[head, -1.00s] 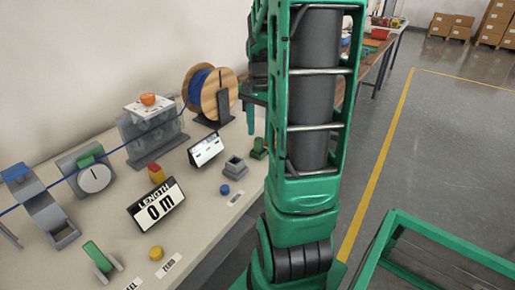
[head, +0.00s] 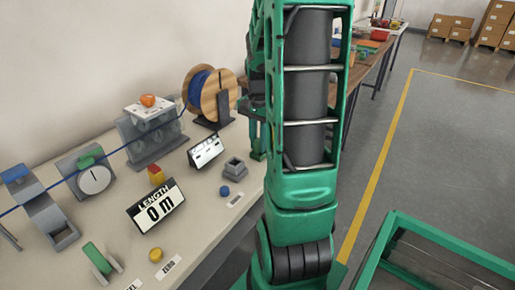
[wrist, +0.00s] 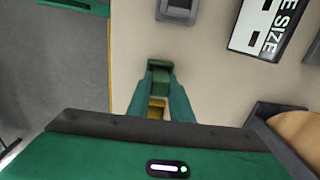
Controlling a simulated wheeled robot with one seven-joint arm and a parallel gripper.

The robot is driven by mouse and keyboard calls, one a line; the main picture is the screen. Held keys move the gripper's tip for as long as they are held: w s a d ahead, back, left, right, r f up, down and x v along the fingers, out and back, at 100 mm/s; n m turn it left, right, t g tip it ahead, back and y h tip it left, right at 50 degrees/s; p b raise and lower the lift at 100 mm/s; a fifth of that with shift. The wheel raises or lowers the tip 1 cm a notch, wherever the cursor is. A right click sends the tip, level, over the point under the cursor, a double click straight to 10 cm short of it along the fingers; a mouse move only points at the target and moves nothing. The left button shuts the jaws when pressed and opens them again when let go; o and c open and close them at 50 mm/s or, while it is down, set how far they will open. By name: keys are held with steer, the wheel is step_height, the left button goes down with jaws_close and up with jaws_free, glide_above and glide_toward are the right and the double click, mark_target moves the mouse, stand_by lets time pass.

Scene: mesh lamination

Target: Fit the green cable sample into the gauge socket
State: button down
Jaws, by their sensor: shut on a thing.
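The green cable sample (wrist: 160,76) is a small green block in the wrist view, with a yellow part (wrist: 158,108) showing behind it between my fingers. My gripper (wrist: 161,90) is shut on the sample, one green finger on each side. I cannot tell whether the sample touches the table. The grey square gauge socket (wrist: 178,21) lies ahead of the sample at the top edge of the wrist view, partly cut off. In the head view the socket (head: 235,175) stands empty on the bench, left of my arm, which mostly hides the gripper and sample.
A tilted size display (wrist: 265,30) stands beside the socket; it also shows in the head view (head: 205,151). A cable spool (head: 211,95) stands close behind. A blue button (head: 224,191) sits before the socket. The bench's right edge is near.

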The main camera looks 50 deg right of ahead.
mark_target(258, 139)
steer(key=shift+r, duration=0.15)
steer(key=shift+r, duration=0.65)
step_height(258, 139, up, 3)
steer(key=shift+f, duration=0.1)
steer(key=s+a+r, duration=0.2)
steer(key=a+r, duration=0.4)
steer(key=a, duration=0.5)
steer(key=shift+s+a+r, duration=0.15)
steer(key=shift+s+r, duration=0.15)
steer(key=shift+s, duration=0.05)
steer(key=shift+s, duration=0.1)
